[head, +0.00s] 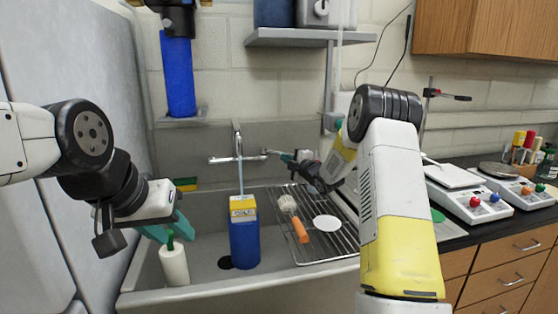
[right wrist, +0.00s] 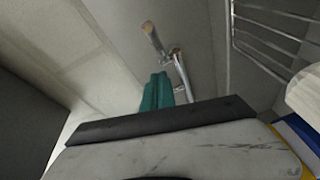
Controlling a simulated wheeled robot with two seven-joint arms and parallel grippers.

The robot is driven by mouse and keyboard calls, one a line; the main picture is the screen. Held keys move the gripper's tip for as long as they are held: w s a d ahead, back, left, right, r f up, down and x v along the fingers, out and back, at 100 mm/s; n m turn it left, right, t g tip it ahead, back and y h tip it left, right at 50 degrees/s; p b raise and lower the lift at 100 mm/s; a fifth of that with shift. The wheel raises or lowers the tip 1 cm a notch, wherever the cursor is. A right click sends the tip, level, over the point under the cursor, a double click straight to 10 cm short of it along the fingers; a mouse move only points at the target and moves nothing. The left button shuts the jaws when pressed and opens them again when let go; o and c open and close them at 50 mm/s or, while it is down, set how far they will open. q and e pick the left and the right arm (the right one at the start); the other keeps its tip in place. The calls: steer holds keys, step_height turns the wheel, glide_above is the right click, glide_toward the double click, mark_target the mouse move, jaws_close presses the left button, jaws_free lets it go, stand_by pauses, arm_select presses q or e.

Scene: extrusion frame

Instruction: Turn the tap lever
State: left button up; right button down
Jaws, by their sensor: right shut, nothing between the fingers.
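The chrome tap (head: 238,148) stands at the back of the sink, with a crossbar reaching left and right. A thin pale stream runs from its spout to the top of a blue container. My right gripper (head: 280,155) is shut and empty, its teal tips close to the right end of the tap, where the lever (head: 264,152) is; I cannot tell if they touch. In the right wrist view the shut teal fingers (right wrist: 156,92) are beside chrome tap parts (right wrist: 172,58). My left gripper (head: 168,231) is open above a white bottle with a green top (head: 174,265).
The blue container with a yellow top (head: 244,245) stands in the sink under the tap. A wire rack (head: 335,240) to the right holds a brush (head: 299,228) and a white disc (head: 326,222). A blue cylinder (head: 178,75) hangs above left. Scales (head: 480,203) stand on the right counter.

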steer(key=s+d, duration=0.5)
steer(key=s, duration=0.1)
steer(key=shift+s+d+r, duration=0.15)
steer(key=shift+s+d, duration=0.1)
stand_by(0.5)
